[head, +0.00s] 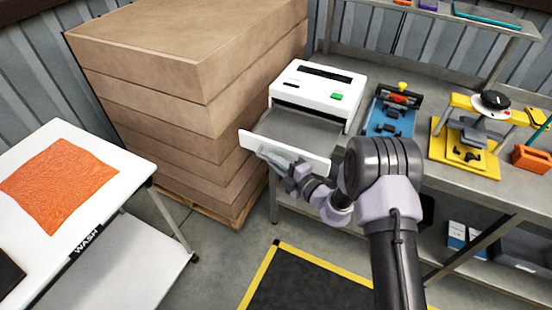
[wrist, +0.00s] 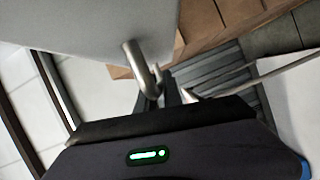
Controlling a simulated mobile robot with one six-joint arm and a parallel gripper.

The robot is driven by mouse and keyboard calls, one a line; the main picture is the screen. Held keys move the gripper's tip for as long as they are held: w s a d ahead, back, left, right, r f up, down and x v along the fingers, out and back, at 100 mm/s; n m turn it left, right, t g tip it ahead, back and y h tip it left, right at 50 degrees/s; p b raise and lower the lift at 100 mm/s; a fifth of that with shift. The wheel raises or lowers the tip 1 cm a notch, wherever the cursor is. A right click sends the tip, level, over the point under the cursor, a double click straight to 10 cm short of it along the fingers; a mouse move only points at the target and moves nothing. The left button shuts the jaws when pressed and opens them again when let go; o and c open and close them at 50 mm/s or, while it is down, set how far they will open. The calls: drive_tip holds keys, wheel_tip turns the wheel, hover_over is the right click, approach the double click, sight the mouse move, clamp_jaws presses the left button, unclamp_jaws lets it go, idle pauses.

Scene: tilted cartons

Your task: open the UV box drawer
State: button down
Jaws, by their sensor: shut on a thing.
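The UV box (head: 319,88) is a white unit with a dark slot and a green button, standing on the grey bench in the head view. Its drawer (head: 300,130) is pulled well out toward me, with a grey tray and a white front panel (head: 308,160). My gripper (head: 274,157) is at the panel's outer face, shut on the drawer handle. In the wrist view the metal bar handle (wrist: 138,62) stands out from the pale panel (wrist: 90,22) and runs down to my fingers (wrist: 165,95). The fingertips are partly hidden by the wrist housing.
Stacked cartons (head: 180,85) on a pallet stand close left of the drawer. A blue device (head: 392,115) and a yellow press (head: 468,140) stand right on the bench. A white wash table (head: 125,180) with an orange cloth (head: 60,182) is at left. A yellow-edged black mat (head: 310,285) lies below.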

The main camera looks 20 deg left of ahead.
drive_tip(key=c, duration=1.5)
unclamp_jaws()
drive_tip(key=p+v, duration=0.3)
drive_tip(key=v, duration=1.4)
drive_tip(key=shift+s+d, duration=0.2)
drive_tip(key=shift+f, duration=0.1)
